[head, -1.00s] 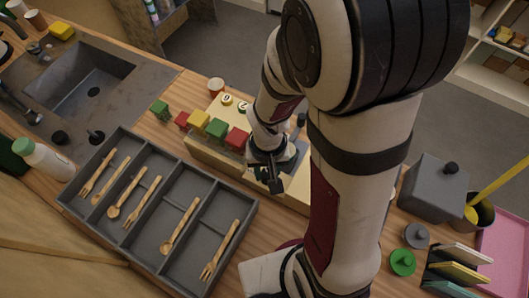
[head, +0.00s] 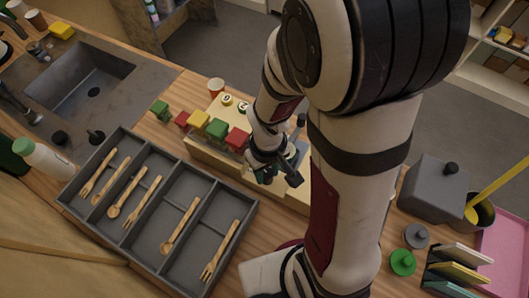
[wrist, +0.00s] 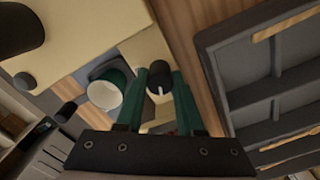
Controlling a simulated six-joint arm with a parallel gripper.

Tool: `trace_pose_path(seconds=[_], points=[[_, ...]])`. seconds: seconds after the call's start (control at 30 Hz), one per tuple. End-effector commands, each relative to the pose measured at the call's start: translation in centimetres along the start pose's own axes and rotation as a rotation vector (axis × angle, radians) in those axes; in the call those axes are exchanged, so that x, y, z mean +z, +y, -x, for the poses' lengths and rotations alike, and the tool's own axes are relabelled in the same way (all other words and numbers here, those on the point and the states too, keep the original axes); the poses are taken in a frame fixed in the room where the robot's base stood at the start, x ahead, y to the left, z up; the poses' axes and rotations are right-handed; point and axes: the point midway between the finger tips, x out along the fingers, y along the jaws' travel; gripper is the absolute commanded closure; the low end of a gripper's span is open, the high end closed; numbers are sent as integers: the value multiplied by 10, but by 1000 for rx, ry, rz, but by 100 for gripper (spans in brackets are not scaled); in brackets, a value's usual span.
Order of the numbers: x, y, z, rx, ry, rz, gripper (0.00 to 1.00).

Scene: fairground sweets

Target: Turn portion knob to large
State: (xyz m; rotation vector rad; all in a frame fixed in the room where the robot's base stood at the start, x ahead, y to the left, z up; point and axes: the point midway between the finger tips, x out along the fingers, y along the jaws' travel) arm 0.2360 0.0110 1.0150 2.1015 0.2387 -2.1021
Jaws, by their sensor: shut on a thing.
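My gripper (wrist: 161,92) is shut on a dark round knob (wrist: 159,80) in the wrist view. The knob shows between the two green fingers and has a white pointer mark on its face. The knob sits by the cream-coloured machine (wrist: 110,32), which also shows in the head view (head: 213,160). In the head view my gripper (head: 266,177) is at the machine's front, and my arm and wrist hide the knob there. The labels for the portion sizes cannot be read.
A white-and-green round thing (wrist: 104,93) is close left of my fingers. A grey cutlery tray (head: 190,268) with wooden forks and spoons lies in front of the machine. Red, yellow and green blocks (head: 217,127) line its top. A grey lidded box (head: 432,187) stands at right.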

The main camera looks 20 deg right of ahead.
Motion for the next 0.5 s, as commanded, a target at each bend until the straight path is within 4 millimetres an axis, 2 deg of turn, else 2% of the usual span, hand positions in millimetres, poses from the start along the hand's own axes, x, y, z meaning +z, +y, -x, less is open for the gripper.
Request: trace_pose_path(seconds=[0.27,0.3,0.43,0.5], points=[[0,0,0,0,1,2,100],[0,0,0,0,1,2,60],[0,0,0,0,1,1,37],[0,0,0,0,0,1,34]])
